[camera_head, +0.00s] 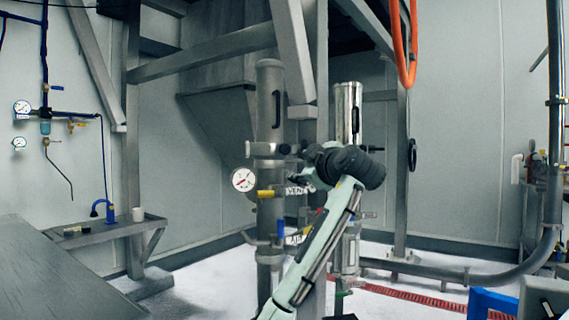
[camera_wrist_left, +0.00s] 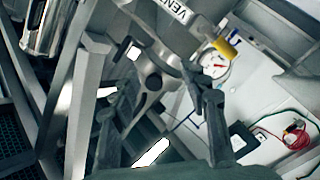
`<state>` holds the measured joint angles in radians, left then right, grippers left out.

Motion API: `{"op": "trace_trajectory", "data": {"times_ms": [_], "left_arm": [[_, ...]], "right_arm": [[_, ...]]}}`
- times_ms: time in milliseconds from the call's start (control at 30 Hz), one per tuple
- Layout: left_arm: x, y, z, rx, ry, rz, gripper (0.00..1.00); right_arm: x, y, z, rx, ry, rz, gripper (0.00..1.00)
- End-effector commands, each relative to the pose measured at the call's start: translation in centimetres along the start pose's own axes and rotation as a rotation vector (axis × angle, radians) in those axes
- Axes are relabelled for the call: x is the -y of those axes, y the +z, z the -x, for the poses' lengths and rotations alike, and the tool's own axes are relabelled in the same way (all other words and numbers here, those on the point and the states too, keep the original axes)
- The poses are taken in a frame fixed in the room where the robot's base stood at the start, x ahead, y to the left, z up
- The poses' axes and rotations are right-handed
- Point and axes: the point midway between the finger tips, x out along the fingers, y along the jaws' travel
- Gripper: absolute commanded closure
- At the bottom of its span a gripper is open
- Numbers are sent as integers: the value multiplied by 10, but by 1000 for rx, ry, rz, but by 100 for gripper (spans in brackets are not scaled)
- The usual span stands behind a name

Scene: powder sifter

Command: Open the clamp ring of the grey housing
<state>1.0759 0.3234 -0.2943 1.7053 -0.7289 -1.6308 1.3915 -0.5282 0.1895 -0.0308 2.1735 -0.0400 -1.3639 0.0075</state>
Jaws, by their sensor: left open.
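The grey housing (camera_head: 269,95) is an upright cylinder with a dark slot, left of centre in the head view. Its clamp ring (camera_head: 264,149) is a band around the lower end, with a dark fastening on its right side. My left gripper (camera_head: 301,157) is beside that fastening, on the right of the housing. In the left wrist view the gripper (camera_wrist_left: 172,88) is open, its dark fingers spread with grey metal pipework and a dark round part (camera_wrist_left: 153,82) beyond them. I cannot tell whether a finger touches the ring. My right gripper is out of view.
A pressure gauge (camera_head: 243,180), a yellow valve handle (camera_head: 265,194) and a VENT tag (camera_head: 298,190) sit just below the ring. A shiny metal cylinder (camera_head: 348,112) stands to the right. Frame posts rise close behind. A wall shelf (camera_head: 95,234) is at left.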

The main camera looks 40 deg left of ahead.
Motion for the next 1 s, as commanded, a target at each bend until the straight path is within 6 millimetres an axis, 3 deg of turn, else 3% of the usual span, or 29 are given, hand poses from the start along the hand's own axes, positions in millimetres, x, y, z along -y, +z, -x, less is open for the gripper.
{"op": "trace_trajectory", "data": {"times_ms": [100, 200, 333, 433, 633, 1000], "left_arm": [[-15, -30, 4, -47, 4, 85, 55], [-18, -37, -1, -59, 3, 105, 55], [-18, -39, -19, -59, 2, 104, 55], [-19, -40, -36, -59, 2, 102, 55], [-18, -40, -63, -56, 3, 102, 55], [-18, -39, -73, -53, 5, 103, 55]], "right_arm": [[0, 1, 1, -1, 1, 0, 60], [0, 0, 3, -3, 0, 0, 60], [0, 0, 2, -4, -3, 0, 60], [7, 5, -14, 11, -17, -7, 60], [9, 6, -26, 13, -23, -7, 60], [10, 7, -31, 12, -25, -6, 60]]}}
